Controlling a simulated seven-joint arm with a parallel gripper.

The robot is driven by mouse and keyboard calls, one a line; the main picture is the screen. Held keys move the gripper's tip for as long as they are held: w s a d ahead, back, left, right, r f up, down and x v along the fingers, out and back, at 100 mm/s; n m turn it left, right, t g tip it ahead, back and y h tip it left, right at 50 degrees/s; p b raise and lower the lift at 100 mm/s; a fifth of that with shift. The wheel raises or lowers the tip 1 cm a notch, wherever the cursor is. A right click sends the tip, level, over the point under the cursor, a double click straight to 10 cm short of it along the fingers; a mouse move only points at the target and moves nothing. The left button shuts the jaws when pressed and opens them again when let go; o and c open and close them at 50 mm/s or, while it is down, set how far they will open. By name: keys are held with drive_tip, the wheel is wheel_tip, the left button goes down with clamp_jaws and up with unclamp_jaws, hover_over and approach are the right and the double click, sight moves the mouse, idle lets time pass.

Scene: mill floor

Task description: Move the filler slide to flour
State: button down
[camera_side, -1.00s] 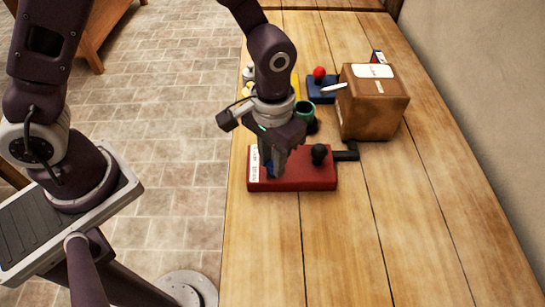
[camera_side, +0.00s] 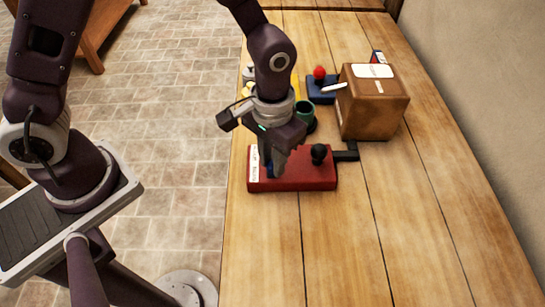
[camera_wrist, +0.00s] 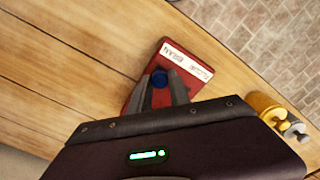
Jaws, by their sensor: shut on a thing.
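A red box (camera_side: 305,183) lies on the wooden table, with a white label strip (camera_side: 253,164) along its left end and a black ball-topped lever (camera_side: 319,153) toward its right. In the wrist view the red box (camera_wrist: 195,80) shows two printed words on its label (camera_wrist: 187,61), too small to read surely. A blue knob (camera_wrist: 160,78) on the box is the likely filler slide. My gripper (camera_side: 272,173) points down over the left part of the box. In the wrist view its fingertips (camera_wrist: 162,80) are shut on the blue knob.
A brown box (camera_side: 372,120) with a white label stands behind right. A green cup-like part (camera_side: 304,112) and a blue block with a red ball (camera_side: 320,75) are behind my gripper. Yellow and grey knobs (camera_wrist: 273,113) show in the wrist view. The table's front right is clear.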

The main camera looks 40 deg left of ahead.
drive_tip(key=w+a, duration=0.4)
drive_tip(key=shift+w+a, duration=0.3)
drive_tip(key=shift+w, duration=0.05)
drive_tip(key=c, duration=1.2)
unclamp_jaws()
drive_tip(key=shift+a, duration=0.1)
wheel_tip(320, 180, up, 7)
drive_tip(key=shift+r, duration=0.1)
